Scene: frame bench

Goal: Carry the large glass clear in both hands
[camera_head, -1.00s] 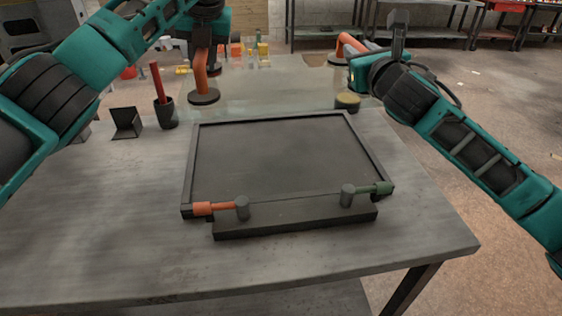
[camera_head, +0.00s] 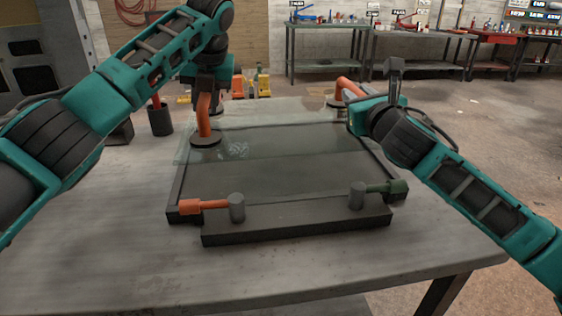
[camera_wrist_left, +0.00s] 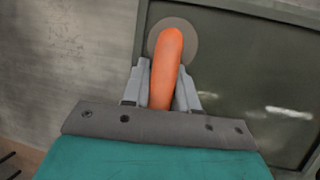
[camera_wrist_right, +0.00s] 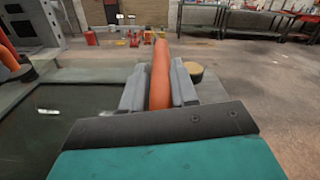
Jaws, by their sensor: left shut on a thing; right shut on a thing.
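The large glass (camera_head: 270,148) is a clear, faintly reflecting pane; in the head view it overlaps the far part of a dark rectangular frame (camera_head: 174,198). Its height above the frame is hard to tell. My left gripper (camera_head: 207,88) is shut on an orange suction-cup handle (camera_head: 204,118) at the pane's left side. The left wrist view shows this handle (camera_wrist_left: 167,60) between the fingers, its disc over the frame's corner. My right gripper (camera_wrist_right: 157,78) is shut on the other orange handle (camera_wrist_right: 160,60), at the pane's far right; my arm partly hides it in the head view.
An orange clamp (camera_head: 205,206) and a green clamp (camera_head: 386,187) sit at the frame's near corners. A dark cup (camera_head: 160,121) stands left of the glass. Bare bench (camera_head: 110,220) lies left and in front. Further benches (camera_head: 330,50) stand behind.

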